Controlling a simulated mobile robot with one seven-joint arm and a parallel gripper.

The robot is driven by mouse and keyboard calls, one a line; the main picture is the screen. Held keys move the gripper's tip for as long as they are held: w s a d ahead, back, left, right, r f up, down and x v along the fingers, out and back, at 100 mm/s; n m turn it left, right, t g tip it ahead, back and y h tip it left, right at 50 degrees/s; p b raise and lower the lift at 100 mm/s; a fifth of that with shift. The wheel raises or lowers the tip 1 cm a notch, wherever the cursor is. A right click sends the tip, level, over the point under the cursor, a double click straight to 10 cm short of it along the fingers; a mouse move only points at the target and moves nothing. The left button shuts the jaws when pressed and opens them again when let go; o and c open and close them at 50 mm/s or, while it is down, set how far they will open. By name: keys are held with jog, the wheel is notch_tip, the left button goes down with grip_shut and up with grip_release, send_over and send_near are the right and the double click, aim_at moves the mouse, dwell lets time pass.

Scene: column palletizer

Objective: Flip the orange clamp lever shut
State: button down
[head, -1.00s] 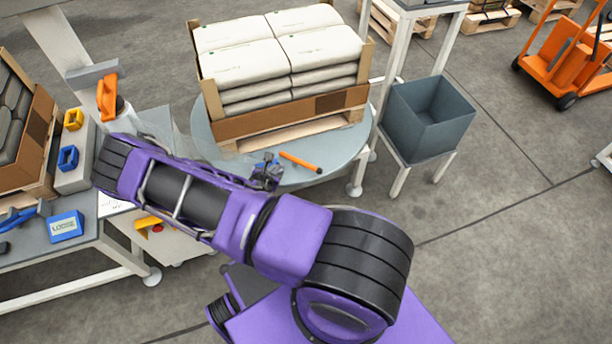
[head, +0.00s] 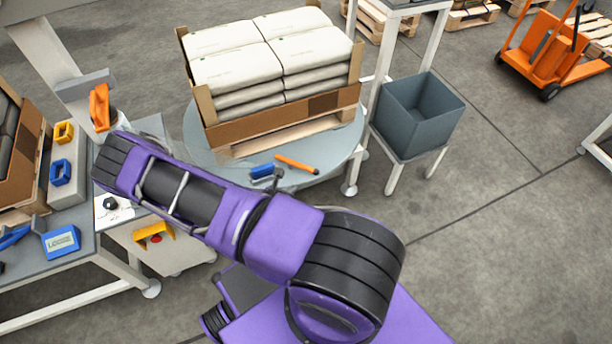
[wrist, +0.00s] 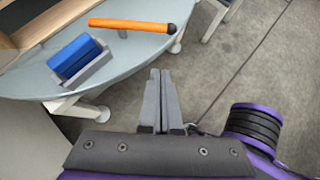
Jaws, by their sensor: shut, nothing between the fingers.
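The orange lever (head: 297,164) is a straight bar with a dark tip. It lies roughly flat near the front edge of the round grey table, and a small grey post shows under it in the wrist view (wrist: 135,25). A blue block (head: 262,171) sits beside it to the left; the wrist view shows this block (wrist: 75,55) against a grey bracket (wrist: 88,70). My gripper (wrist: 160,75) is shut and empty. In the wrist view its fingertips appear below the lever, apart from it, over the floor beyond the table edge. My arm hides the gripper in the head view.
The round table (head: 202,140) carries a pallet box (head: 250,125) of white sacks (head: 240,70) close behind the lever. A grey bin (head: 418,112) stands to the right. A workbench (head: 75,248) is at the left. Another orange piece (head: 100,107) is on a post there.

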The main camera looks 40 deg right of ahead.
aim_at(297, 167)
jog(key=x, duration=0.4)
jog(key=d+r+x, duration=0.1)
jog(key=x, duration=0.2)
jog(key=r+b+x, duration=0.1)
jog(key=x, duration=0.3)
jog(key=shift+w+d+f, duration=0.25)
jog(key=shift+w+d, duration=0.25)
jog(key=shift+d, duration=0.05)
